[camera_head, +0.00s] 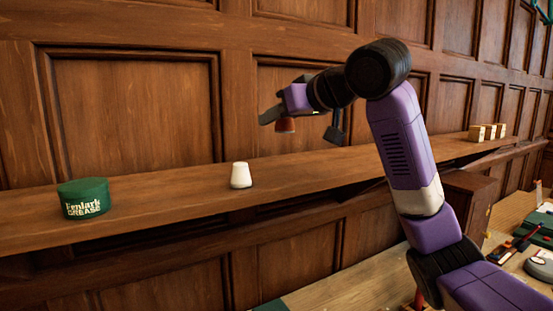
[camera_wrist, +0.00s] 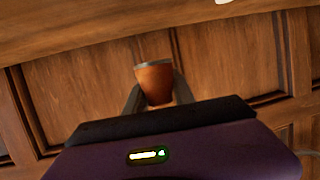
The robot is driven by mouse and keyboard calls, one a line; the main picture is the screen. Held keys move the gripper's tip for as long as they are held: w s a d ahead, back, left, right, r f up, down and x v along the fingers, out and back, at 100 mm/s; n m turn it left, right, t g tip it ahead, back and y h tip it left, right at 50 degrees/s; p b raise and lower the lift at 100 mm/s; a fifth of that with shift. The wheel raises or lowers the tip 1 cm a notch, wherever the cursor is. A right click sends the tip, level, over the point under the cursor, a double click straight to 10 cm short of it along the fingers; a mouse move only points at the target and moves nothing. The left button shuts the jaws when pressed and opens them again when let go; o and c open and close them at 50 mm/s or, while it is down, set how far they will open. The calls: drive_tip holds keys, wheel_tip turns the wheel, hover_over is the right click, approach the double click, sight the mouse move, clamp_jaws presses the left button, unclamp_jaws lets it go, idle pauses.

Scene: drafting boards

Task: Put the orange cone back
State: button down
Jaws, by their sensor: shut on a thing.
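The orange cone (camera_wrist: 154,83) is between the two fingers of my gripper (camera_wrist: 157,95) in the wrist view. Its sides taper and its wider end, with a grey rim, is at the top of that picture. In the head view the cone (camera_head: 285,125) shows as a small orange-red piece below my gripper (camera_head: 274,115). My gripper is shut on it and holds it in the air above the wooden ledge (camera_head: 330,165), in front of the panelled wall. The fingers hide part of the cone.
A white cone-like piece (camera_head: 241,176) stands on the ledge, left of my gripper. A green grease tin (camera_head: 83,198) stands farther left. Several tan blocks (camera_head: 486,132) sit at the ledge's far right. The ledge between the white piece and the blocks looks clear, partly hidden by my arm.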

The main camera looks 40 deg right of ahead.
sight(277, 175)
wheel_tip(277, 175, down, 10)
drive_tip(key=shift+r+p, duration=0.15)
drive_tip(key=shift+p, duration=0.45)
drive_tip(key=shift+f, duration=0.2)
drive_tip(key=c, duration=1.1)
unclamp_jaws()
drive_tip(key=shift+o, duration=0.2)
drive_tip(key=shift+r, duration=0.1)
